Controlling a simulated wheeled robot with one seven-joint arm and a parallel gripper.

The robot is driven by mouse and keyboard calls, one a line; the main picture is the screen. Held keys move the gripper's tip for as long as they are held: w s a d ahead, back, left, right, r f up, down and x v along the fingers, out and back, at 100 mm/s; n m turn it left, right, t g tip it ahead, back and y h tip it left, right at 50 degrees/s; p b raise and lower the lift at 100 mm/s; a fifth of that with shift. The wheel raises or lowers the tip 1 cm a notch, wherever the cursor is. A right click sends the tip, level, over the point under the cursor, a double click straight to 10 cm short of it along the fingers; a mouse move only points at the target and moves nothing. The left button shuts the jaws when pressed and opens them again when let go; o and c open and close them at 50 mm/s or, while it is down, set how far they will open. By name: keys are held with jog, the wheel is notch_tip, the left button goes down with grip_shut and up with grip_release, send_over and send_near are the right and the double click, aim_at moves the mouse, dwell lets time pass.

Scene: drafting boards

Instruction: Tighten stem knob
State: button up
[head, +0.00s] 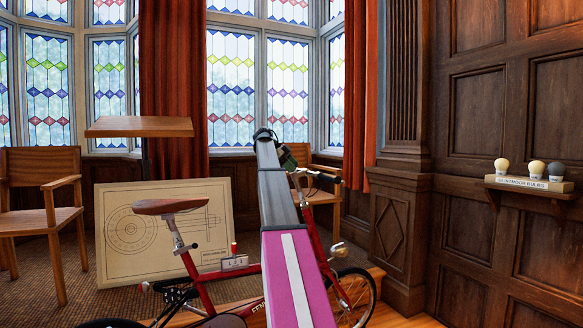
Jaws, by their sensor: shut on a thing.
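A red folding bicycle (310,232) stands in front of me, with a brown saddle (168,206) at left and its handlebar (327,178) at right. My arm reaches up and away across the bicycle. My gripper (291,164) is small and dark at the arm's far end, at the top of the handlebar stem. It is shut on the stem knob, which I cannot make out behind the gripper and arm. The arm also covers part of the stem and frame.
A drawing board (110,263) leans behind the bicycle, below a wooden tabletop (140,127). Wooden chairs stand at left (50,218) and behind the handlebar (303,152). Floor shows right of the front wheel (354,297).

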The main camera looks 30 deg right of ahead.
dwell(0.4)
jog(key=o, duration=0.9)
jog(key=shift+d, duration=0.1)
